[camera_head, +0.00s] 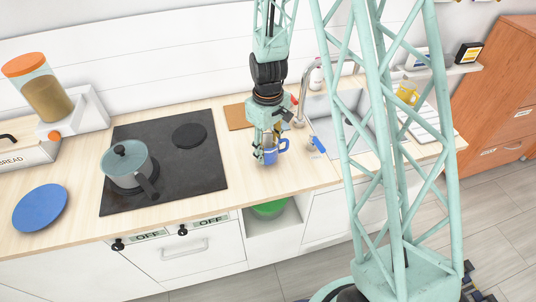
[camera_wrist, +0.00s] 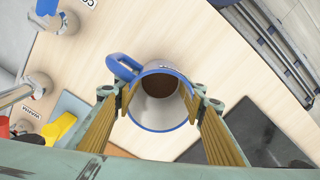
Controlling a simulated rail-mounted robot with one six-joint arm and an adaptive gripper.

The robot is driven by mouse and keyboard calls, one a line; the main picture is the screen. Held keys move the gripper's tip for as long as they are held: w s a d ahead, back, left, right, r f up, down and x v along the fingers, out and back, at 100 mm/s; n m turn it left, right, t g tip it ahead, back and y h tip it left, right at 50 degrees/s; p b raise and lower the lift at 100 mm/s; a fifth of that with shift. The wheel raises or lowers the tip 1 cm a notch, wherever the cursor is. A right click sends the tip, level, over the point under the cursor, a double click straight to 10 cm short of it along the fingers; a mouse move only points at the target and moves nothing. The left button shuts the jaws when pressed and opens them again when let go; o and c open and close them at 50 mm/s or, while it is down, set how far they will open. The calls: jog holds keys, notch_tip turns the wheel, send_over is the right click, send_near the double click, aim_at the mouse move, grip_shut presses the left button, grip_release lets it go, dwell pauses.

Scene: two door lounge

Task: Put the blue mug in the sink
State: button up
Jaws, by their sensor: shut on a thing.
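The blue mug (camera_head: 280,152) is upright over the wooden counter, between the stove and the sink. My gripper (camera_head: 268,150) points down and is shut on it. In the wrist view, the mug (camera_wrist: 160,116) shows from above, with a blue rim, a pale inner wall and a dark bottom. Its blue handle points to the upper left. The fingers of my gripper (camera_wrist: 160,100) press on its two sides. I cannot tell whether its base touches the counter. The sink (camera_head: 322,110) is to the right of the mug, partly hidden by my own column.
A tap (camera_head: 306,85) stands at the sink's left edge. A pot (camera_head: 128,163) sits on the black stove (camera_head: 190,175). A brown board (camera_head: 238,117) lies behind the mug. A yellow mug (camera_head: 408,92) stands farther right.

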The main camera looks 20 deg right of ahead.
aim_at(268, 136)
jog(key=shift+f, duration=1.05)
jog(key=shift+f, duration=0.15)
jog(key=o, duration=1)
jog(key=shift+r, duration=0.2)
jog(key=shift+r, duration=5.95)
